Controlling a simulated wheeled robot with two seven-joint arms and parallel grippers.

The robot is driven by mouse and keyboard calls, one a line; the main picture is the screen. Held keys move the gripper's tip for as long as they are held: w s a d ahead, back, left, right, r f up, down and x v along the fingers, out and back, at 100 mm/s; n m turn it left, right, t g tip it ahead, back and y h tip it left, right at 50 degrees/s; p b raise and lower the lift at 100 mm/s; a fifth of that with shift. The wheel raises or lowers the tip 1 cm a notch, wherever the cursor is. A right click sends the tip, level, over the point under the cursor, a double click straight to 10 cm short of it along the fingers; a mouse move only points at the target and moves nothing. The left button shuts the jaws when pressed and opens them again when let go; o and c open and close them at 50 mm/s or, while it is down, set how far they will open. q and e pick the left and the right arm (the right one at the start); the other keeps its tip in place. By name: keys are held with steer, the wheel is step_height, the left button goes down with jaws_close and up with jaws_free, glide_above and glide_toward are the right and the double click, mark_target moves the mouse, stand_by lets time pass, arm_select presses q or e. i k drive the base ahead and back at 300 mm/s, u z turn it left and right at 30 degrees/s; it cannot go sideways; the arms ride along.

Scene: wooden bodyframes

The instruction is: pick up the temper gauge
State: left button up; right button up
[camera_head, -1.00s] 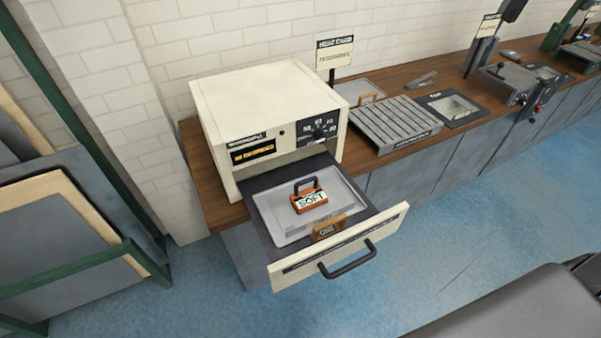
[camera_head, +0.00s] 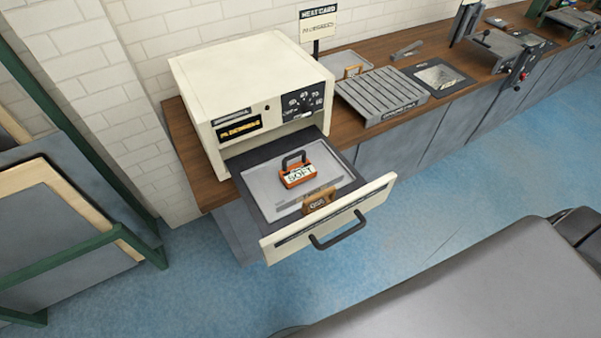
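The temper gauge looks to be the small orange block (camera_head: 299,177) with a dark loop handle and a white label reading "SOFT". It sits upright on a grey plate (camera_head: 268,187) in the pulled-out drawer (camera_head: 335,222) of a cream oven (camera_head: 245,85). A brown tag or handle (camera_head: 319,201) stands at the plate's front edge, just in front of the gauge. Neither of my grippers shows in the head view.
The oven stands on a wooden bench (camera_head: 205,185). A slatted grey rack (camera_head: 382,97) and a dark-framed panel (camera_head: 440,76) lie to its right. The drawer juts over the blue floor. A green rack (camera_head: 75,258) with panels stands at left.

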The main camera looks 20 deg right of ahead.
mark_target(292, 175)
steer(key=u, duration=2.15)
steer(key=k, duration=1.85)
steer(key=z, duration=2.5)
